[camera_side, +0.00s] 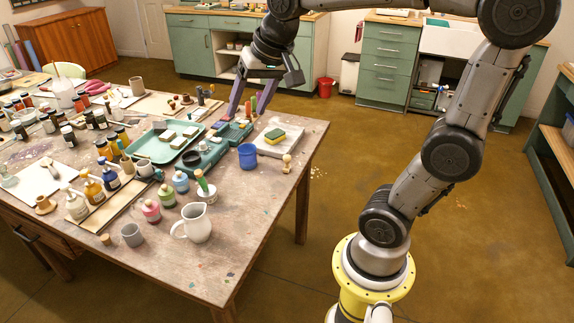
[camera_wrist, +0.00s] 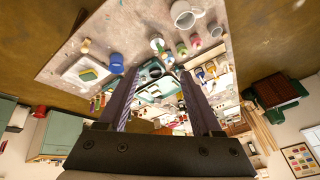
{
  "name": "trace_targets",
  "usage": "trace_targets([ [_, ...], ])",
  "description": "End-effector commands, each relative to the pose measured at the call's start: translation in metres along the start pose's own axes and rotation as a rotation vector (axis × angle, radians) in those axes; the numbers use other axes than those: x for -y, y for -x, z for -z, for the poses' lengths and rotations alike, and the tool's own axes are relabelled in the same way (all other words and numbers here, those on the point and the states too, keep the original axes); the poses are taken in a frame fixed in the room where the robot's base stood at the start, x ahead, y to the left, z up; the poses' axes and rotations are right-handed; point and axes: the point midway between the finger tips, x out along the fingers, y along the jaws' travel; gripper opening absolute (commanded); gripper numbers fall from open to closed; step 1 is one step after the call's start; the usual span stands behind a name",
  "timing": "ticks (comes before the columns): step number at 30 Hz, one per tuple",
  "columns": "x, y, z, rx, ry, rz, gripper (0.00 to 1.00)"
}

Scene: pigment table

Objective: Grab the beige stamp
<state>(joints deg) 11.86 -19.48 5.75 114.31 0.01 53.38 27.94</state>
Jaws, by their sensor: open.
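A small beige knob-shaped piece (camera_side: 287,163), which looks like the beige stamp, stands upright near the table's right edge. It also shows at the upper left of the wrist view (camera_wrist: 86,45). My gripper (camera_side: 245,114) is open and empty, above the far right part of the table, up and to the left of the stamp in the side view. In the wrist view its two fingers (camera_wrist: 160,74) are spread apart, with the stamp outside them to the left. Nothing lies between the fingertips that I can tell is held.
A blue cup (camera_side: 248,157) stands left of the stamp. A pale board (camera_side: 296,148) with a yellow-green sponge (camera_side: 275,136) lies behind it. A white pitcher (camera_side: 196,223) stands nearer the front. Several bottles and jars crowd the left. The table's front right is clear.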

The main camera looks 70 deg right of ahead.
Motion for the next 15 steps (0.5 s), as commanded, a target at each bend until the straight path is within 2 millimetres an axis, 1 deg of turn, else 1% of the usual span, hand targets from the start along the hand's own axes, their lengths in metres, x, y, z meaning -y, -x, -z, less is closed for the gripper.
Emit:
trace_targets([
  [1,-0.005,-0.015,0.022,0.018,-0.072,-0.032,0.66],
  [3,-0.015,-0.036,0.050,0.036,-0.167,-0.069,0.66],
  [5,-0.027,-0.055,0.071,0.053,-0.245,-0.101,0.66],
  [6,-0.037,-0.070,0.084,0.066,-0.297,-0.123,0.66],
  [8,-0.055,-0.091,0.103,0.084,-0.373,-0.156,0.66],
  [9,-0.069,-0.107,0.113,0.098,-0.421,-0.178,0.66],
  [11,-0.093,-0.131,0.126,0.120,-0.491,-0.210,0.66],
  [12,-0.110,-0.147,0.133,0.136,-0.536,-0.231,0.66],
  [14,-0.137,-0.171,0.140,0.162,-0.595,-0.261,0.66],
  [15,-0.155,-0.186,0.141,0.180,-0.629,-0.279,0.66],
])
